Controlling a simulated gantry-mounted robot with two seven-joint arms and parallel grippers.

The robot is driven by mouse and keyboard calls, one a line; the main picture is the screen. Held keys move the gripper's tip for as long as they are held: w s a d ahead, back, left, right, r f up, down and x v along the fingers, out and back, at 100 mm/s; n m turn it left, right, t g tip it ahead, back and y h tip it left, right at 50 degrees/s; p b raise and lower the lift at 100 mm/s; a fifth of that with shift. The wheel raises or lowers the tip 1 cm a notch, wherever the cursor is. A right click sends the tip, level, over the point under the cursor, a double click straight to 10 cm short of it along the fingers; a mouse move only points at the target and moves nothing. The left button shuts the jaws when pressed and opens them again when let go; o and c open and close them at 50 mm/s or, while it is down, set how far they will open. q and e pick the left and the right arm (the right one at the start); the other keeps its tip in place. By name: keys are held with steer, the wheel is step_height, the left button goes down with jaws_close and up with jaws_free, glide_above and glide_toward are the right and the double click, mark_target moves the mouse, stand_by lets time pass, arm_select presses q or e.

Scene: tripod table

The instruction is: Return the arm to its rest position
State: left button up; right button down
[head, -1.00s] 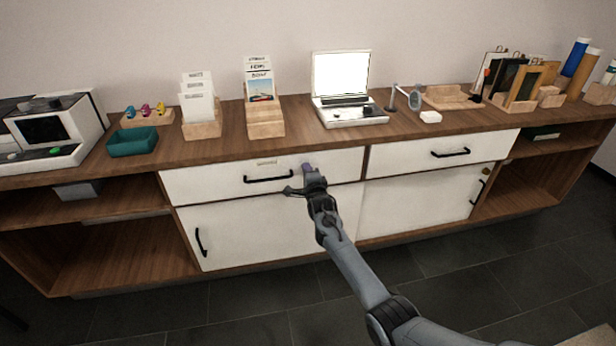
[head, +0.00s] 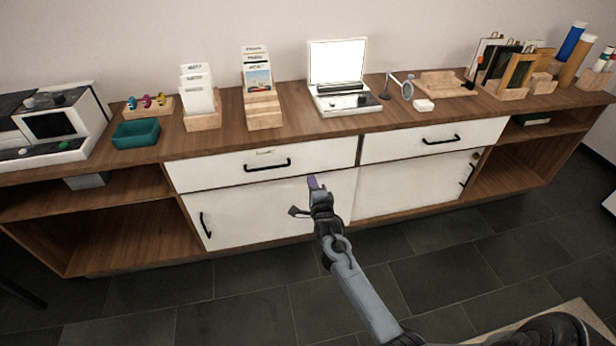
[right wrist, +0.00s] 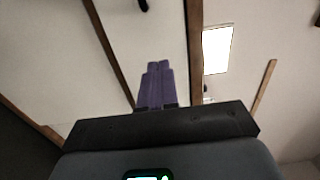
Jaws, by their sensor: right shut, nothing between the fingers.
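My right gripper (head: 313,184) is in the middle of the head view, in front of the white cabinet. Its arm comes up from the lower right. In the right wrist view its purple fingers (right wrist: 158,84) are together with nothing between them. The left drawer (head: 262,165) with a black handle is above and behind the gripper, and looks closed. The white lower door (head: 265,208) is behind the gripper. I cannot tell the exact gap between gripper and cabinet. My left gripper is not in view.
The wooden counter (head: 220,137) carries a teal tray (head: 136,133), card holders, a white laptop-like device (head: 341,78), a round mirror (head: 407,90) and framed items at the right. Open shelves are at both ends. Dark tiled floor (head: 240,290) in front is mostly clear, with a light mat at lower right.

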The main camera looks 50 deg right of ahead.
steer(key=s+a+f+n+y+p, duration=0.1)
steer(key=s+f+p, duration=0.2)
steer(key=s+p, duration=0.25)
steer(key=s+a+r+n+g+y+p, duration=0.2)
steer(key=s+a+r+n+y+p, duration=0.15)
steer(key=s+a+n, duration=0.5)
steer(key=s+a+r+n+g+y+p, duration=0.25)
steer(key=s+a+r+p, duration=0.25)
steer(key=a, duration=0.6)
steer(key=s+a+r+n+g+y+p, duration=0.2)
steer(key=s+a+r+n+y+p, duration=0.2)
steer(key=s+a+n, duration=0.45)
steer(key=s+a+r+n+g, duration=0.3)
steer(key=s+a+n+g, duration=0.1)
steer(key=s+n, duration=0.15)
step_height(320, 180, up, 38)
steer(key=n+p, duration=0.1)
steer(key=p, duration=3.6)
steer(key=shift+p, duration=0.3)
